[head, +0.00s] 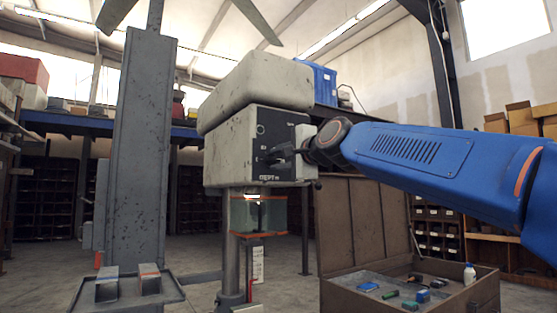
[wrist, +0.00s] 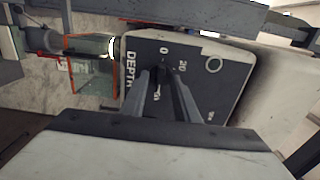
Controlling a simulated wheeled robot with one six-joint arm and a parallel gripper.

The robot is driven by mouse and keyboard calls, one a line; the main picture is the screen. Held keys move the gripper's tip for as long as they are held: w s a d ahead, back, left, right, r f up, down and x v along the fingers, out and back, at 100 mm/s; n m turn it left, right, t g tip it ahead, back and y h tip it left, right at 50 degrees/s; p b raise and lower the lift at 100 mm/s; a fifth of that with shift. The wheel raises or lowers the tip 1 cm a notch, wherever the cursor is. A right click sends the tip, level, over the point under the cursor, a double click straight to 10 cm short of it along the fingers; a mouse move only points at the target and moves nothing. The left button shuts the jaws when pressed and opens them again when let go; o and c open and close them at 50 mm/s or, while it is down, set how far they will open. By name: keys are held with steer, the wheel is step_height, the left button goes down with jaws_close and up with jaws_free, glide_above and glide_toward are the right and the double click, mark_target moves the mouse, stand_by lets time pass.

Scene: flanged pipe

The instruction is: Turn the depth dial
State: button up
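The dark control panel (wrist: 215,85) carries the word DEPTH and the numbers 0 and 20 in the wrist view. It is on the front of the drill press head (head: 228,145). The depth dial sits at the middle of these marks, mostly hidden by my fingers. My gripper (wrist: 163,78) is at the dial, with its two fingers apart and pointing at the panel. In the head view my gripper (head: 283,154) reaches the panel from the right. I cannot tell whether the fingers touch the dial or grip it.
A clear guard with orange edges (head: 259,215) hangs below the drill head. A grey post (head: 142,150) stands at left, above a tray with two blocks. An open box (head: 400,300) with tools and a white bottle (head: 469,273) stands at lower right.

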steer(key=shift+c, duration=0.7)
jaws_close()
steer(key=shift+n, duration=0.4)
steer(key=n, duration=0.4)
steer(key=shift+n, duration=0.4)
steer(key=n, duration=0.5)
steer(key=shift+f, duration=0.1)
steer(key=n, duration=0.6)
steer(key=shift+n, duration=0.4)
steer(key=n, duration=0.6)
steer(key=shift+n, duration=0.3)
